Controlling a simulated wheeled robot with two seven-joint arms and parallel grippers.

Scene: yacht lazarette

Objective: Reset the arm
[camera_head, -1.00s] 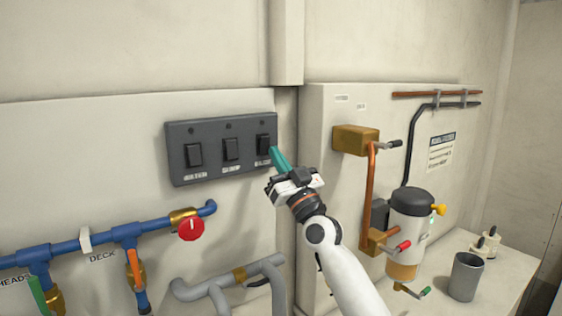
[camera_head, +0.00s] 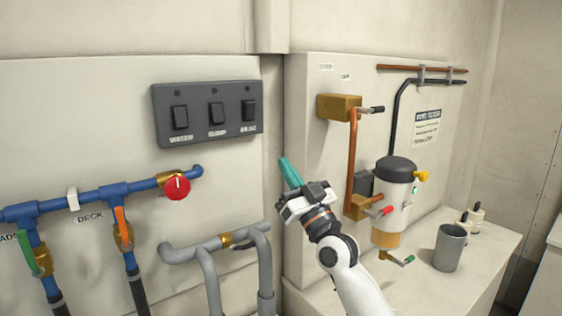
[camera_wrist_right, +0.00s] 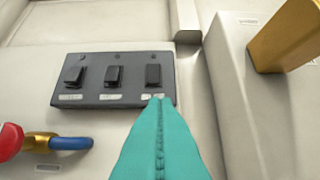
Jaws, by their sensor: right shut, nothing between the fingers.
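My right gripper (camera_head: 284,162) has teal fingers that are shut with nothing between them. In the head view it is below and to the right of the dark switch panel (camera_head: 206,139), apart from it, in front of the corner of the white cabinet. The panel has three black rocker switches: left (camera_head: 180,117), middle (camera_head: 216,112) and right (camera_head: 248,110). In the right wrist view the shut fingers (camera_wrist_right: 160,103) overlap the lower edge of the panel (camera_wrist_right: 88,99), below the right switch (camera_wrist_right: 153,75). My left gripper is not in view.
Blue pipes (camera_head: 90,205) with a red knob (camera_head: 177,187) run at the left. Grey pipes (camera_head: 205,245) are below the panel. A brass box (camera_head: 336,107), a filter canister (camera_head: 397,185) and a grey cup (camera_head: 449,247) are at the right.

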